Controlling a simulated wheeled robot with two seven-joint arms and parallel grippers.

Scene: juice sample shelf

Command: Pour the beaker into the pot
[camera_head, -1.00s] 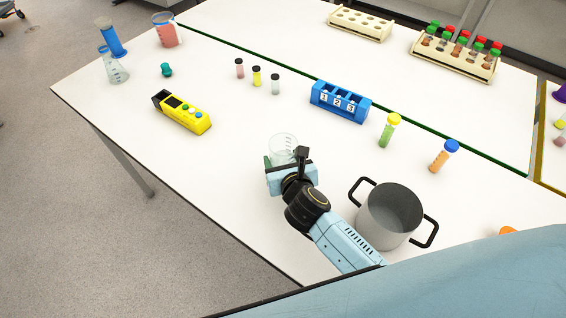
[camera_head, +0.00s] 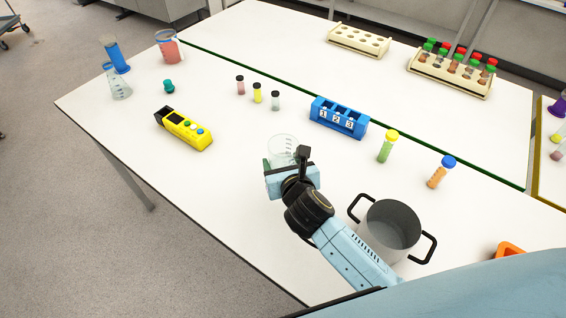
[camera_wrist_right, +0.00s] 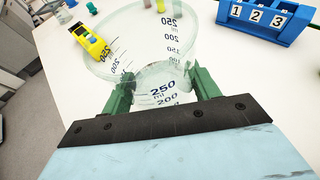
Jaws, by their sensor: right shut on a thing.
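The clear glass beaker (camera_head: 284,145) has dark volume marks, and it fills the middle of the right wrist view (camera_wrist_right: 135,45). My right gripper (camera_head: 281,164) is shut on it, with the green fingers (camera_wrist_right: 155,88) on either side of the glass. The beaker looks roughly upright. I see no clear liquid in it, and I cannot tell whether its base touches the table. The grey pot (camera_head: 375,236) with two black handles stands open to the right of the gripper, beside my right forearm. My left gripper is not in view.
A blue numbered block (camera_head: 338,117), a yellow-capped tube (camera_head: 387,147) and a blue-capped tube (camera_head: 440,172) stand behind the pot and beaker. A yellow device (camera_head: 184,129) lies left. An orange thing (camera_head: 510,249) is at the right. The table's front left is clear.

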